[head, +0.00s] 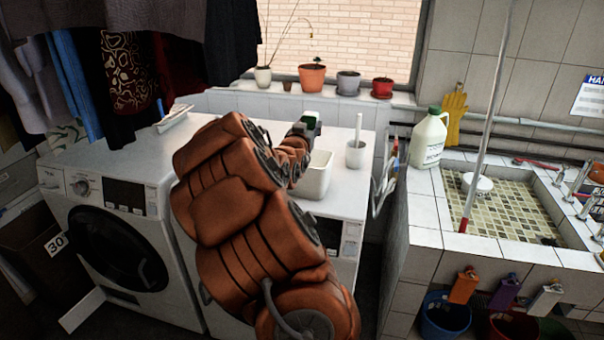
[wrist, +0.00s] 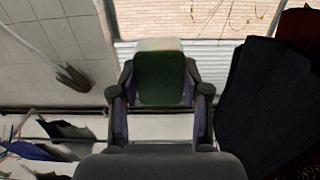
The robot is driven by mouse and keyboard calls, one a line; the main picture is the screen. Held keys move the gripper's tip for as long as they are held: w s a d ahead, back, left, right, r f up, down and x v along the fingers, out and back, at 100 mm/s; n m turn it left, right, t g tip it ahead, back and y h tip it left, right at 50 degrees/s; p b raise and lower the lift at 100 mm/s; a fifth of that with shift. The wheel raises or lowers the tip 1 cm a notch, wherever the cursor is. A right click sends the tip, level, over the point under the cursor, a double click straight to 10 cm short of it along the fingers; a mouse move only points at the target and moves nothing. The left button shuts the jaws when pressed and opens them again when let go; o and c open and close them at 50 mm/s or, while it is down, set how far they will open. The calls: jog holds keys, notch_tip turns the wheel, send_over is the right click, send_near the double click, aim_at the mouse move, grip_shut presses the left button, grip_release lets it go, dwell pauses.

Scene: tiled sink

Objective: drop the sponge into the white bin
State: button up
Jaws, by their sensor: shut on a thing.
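My gripper (head: 303,129) is shut on the sponge (head: 311,119), which is dark green with a pale layer. In the wrist view the sponge (wrist: 160,78) sits between the two fingers of my gripper (wrist: 160,92). The white bin (head: 315,182) is a small open container on top of the white machine. In the head view my gripper and the sponge appear just above and behind the bin's rim, in the air. My arm hides part of the bin's left side. The bin is not clearly seen in the wrist view.
Potted plants (head: 312,77) line the window sill behind. Dark clothes (head: 232,40) hang at the upper left. A tiled sink (head: 500,205) with a white jug (head: 428,138) is at right.

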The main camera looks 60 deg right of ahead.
jog(key=shift+f+b, duration=0.45)
jog(key=shift+f, duration=2.3)
jog(key=o, duration=1.2)
jog(key=v, duration=0.7)
jog(key=shift+a, duration=0.25)
